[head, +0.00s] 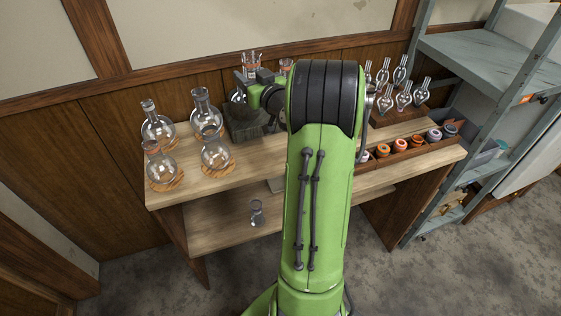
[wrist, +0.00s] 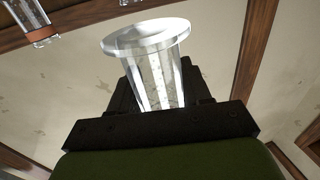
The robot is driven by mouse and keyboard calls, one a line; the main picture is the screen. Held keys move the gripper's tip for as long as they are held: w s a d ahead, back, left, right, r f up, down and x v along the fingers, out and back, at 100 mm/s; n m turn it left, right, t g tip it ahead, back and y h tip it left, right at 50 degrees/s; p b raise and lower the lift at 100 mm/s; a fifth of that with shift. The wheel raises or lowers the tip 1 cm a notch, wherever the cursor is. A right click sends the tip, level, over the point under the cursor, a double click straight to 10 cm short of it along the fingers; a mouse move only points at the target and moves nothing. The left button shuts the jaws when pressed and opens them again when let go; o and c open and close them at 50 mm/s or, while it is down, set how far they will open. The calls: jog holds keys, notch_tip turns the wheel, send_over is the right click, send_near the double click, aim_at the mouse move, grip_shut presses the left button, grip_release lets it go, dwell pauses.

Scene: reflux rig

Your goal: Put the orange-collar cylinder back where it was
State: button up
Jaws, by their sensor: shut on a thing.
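My gripper (head: 246,84) is at the back of the bench, over a dark block, partly hidden behind my green arm. In the wrist view its dark jaws (wrist: 160,95) are shut on a clear glass cylinder (wrist: 155,60) with a wide flared rim. No orange collar shows on its visible part; the jaws hide its lower part. Another glass piece with an orange collar (wrist: 42,34) is apart from it at the upper left, cut off by the frame. In the head view, glassware with an orange band (head: 251,60) shows just behind my gripper. I cannot tell which is the task's cylinder.
The dark block (head: 244,128) stands on the bench (head: 240,172). Round flasks (head: 214,152) on cork rings stand at the left. Small glass pieces (head: 404,98) stand on a rack at the right, behind a tray of coloured rings (head: 410,155). A small glass vessel (head: 257,212) is on the lower shelf.

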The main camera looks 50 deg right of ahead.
jog(key=shift+s+a+f, duration=0.15)
jog(key=shift+s+a, duration=0.3)
jog(key=shift+s, duration=0.1)
jog(key=shift+a+f+n+y, duration=0.15)
jog(key=shift+a+n+y, duration=0.2)
jog(key=shift+y, duration=0.15)
jog(key=s+a+f+n+g+y, duration=0.1)
jog(key=a+f+n+y, duration=0.3)
jog(key=a, duration=0.5)
jog(key=s+a+f+n+g+y, duration=0.1)
jog(key=a+f+n+g+y, duration=0.2)
jog(key=a, duration=0.7)
jog(key=s+a+f+n+g+y, duration=0.1)
jog(key=a+f+n+g+y, duration=0.1)
jog(key=a+f+n+y, duration=0.4)
jog(key=a+f+y, duration=0.4)
jog(key=y, duration=0.1)
jog(key=shift+s+a+f+g+y, duration=0.25)
jog(key=shift+s+g+y, duration=0.05)
jog(key=shift+s+g, duration=0.1)
